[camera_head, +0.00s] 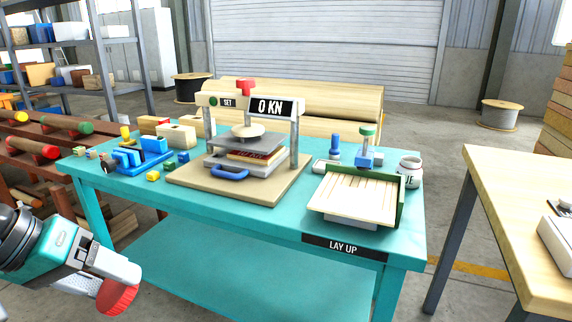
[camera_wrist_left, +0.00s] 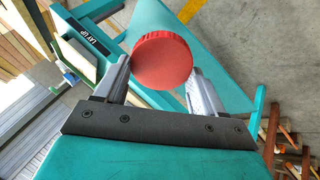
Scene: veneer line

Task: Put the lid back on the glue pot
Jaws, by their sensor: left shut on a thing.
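The glue pot (camera_head: 408,172) is a white jar with dark lettering, upright at the right end of the teal table; its top looks open. The red round lid (camera_head: 117,297) is held in my left gripper (camera_head: 108,284), in front of the table's left end and below the level of its top. In the left wrist view the red lid (camera_wrist_left: 162,60) sits between the two fingers of the left gripper (camera_wrist_left: 158,80), which are shut on its sides. The left gripper is far from the pot. My right gripper is in neither view.
The teal table (camera_head: 120,190) carries a press (camera_head: 248,145), a slatted wooden tray (camera_head: 352,195) just left of the pot, and small coloured blocks with a blue holder (camera_head: 140,155). A wooden table (camera_head: 520,190) stands to the right, with a floor gap between.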

